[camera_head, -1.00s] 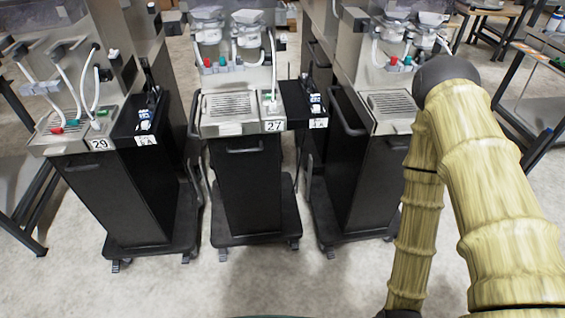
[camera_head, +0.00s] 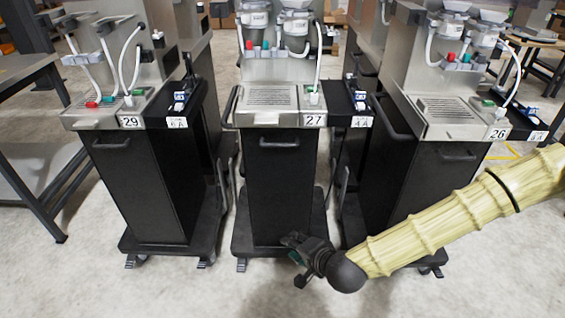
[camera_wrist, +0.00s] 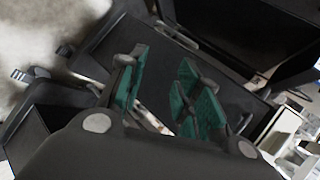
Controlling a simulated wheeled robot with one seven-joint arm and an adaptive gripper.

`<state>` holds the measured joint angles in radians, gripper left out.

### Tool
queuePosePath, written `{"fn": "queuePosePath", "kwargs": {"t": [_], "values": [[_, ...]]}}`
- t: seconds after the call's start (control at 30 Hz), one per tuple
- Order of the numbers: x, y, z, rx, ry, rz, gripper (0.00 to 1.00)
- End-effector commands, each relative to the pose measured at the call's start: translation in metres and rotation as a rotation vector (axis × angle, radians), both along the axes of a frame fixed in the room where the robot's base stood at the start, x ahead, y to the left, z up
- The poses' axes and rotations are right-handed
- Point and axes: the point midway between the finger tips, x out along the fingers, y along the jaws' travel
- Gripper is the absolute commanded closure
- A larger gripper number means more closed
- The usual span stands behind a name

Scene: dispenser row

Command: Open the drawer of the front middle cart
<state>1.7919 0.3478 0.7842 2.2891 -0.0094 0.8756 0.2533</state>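The front middle cart, labelled 27, stands upright in the head view with a black drawer front (camera_head: 280,195) below its steel top. The drawer is shut, and its dark bar handle (camera_head: 279,143) runs across near the top. My gripper (camera_head: 292,246) is low in front of the cart's base, well below the handle and apart from it. In the wrist view the green-padded fingers of my gripper (camera_wrist: 163,82) stand apart with nothing between them. Dark cart panels lie beyond them, tilted in the picture.
Cart 29 (camera_head: 145,190) stands to the left and cart 26 (camera_head: 430,180) to the right, with narrow gaps between. The middle cart's black wheeled base (camera_head: 255,235) juts out at floor level. A dark metal table (camera_head: 25,75) is at far left. The floor in front is open.

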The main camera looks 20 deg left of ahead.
Motion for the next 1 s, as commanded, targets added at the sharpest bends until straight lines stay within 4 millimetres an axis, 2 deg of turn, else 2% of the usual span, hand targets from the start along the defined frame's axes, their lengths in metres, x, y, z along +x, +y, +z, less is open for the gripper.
{"fn": "queuePosePath", "kwargs": {"t": [0.03,0.2,0.4,0.5,0.67,0.77,1.0], "values": [[0.019,0.010,0.011,0.056,-0.025,-0.034,0.66],[0.075,0.032,0.081,0.240,-0.101,-0.140,0.66],[0.116,0.036,0.150,0.395,-0.163,-0.225,0.66],[0.126,0.035,0.170,0.436,-0.179,-0.246,0.66],[0.135,0.036,0.181,0.460,-0.188,-0.258,0.66],[0.141,0.042,0.180,0.460,-0.188,-0.257,0.66],[0.169,0.065,0.172,0.458,-0.188,-0.258,0.66]]}}
